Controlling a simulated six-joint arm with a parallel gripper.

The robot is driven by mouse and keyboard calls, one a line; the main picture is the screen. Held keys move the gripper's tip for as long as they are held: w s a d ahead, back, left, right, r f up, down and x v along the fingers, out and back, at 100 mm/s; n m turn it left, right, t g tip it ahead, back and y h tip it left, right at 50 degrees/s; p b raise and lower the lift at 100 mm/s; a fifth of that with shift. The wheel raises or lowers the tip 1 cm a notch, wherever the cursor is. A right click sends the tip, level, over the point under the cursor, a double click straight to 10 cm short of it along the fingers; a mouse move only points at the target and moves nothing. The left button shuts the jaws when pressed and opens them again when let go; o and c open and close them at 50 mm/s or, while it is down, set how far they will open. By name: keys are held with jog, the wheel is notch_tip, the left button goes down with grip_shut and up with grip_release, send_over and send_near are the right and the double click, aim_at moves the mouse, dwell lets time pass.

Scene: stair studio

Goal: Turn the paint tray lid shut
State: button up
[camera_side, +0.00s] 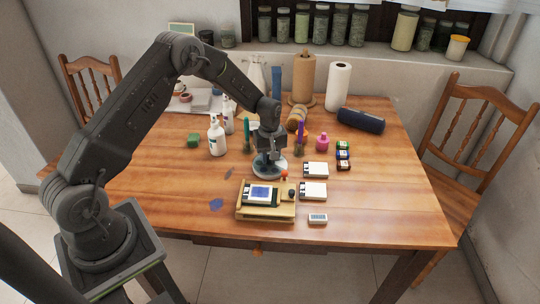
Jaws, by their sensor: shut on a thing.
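A round pale dish (283,172), which looks like the paint tray, sits on the table near its middle. My gripper (270,160) points straight down over it, with the fingertips at its top. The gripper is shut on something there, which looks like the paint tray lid. The fingers and wrist hide most of the dish's upper side, so I cannot tell how far the lid is turned.
A wooden press-like stand (265,214) with a blue print stands in front of the dish. White cards (314,190) lie to the right. The table's front right is clear.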

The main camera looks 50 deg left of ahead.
jog(key=o, duration=0.9)
jog(key=shift+r, duration=0.1)
notch_tip(320, 180, up, 14)
jog(key=shift+f, duration=0.15)
